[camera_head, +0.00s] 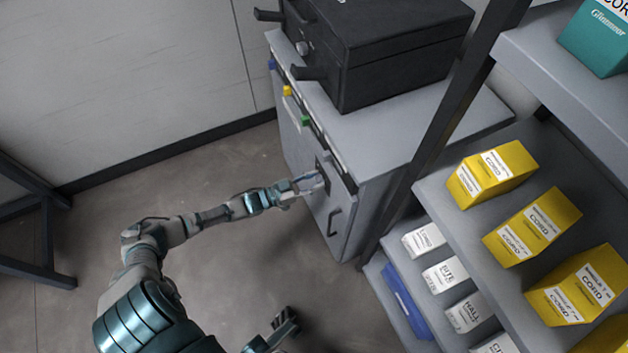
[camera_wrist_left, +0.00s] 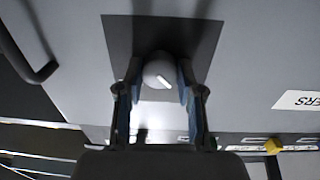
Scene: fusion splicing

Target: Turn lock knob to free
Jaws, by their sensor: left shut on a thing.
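The lock knob (camera_wrist_left: 158,72) is a pale round knob on a dark square plate (camera_wrist_left: 188,38) on the front of the grey cabinet (camera_head: 420,120). In the left wrist view it sits between the two blue-padded fingers of my left gripper (camera_wrist_left: 157,90), which is shut on it. In the head view my left gripper (camera_head: 312,184) reaches the dark plate (camera_head: 323,170) on the cabinet front and hides the knob. A light mark shows on the knob's face. My right gripper (camera_head: 285,325) is low at the bottom edge, away from the cabinet; its finger opening is unclear.
A dark handle (camera_head: 334,222) sits below the plate. Blue, yellow (camera_head: 287,90) and green (camera_head: 304,120) pieces line the cabinet's top edge. A black case (camera_head: 390,60) stands on top. Shelves with yellow boxes (camera_head: 533,227) and white boxes (camera_head: 445,274) are at right.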

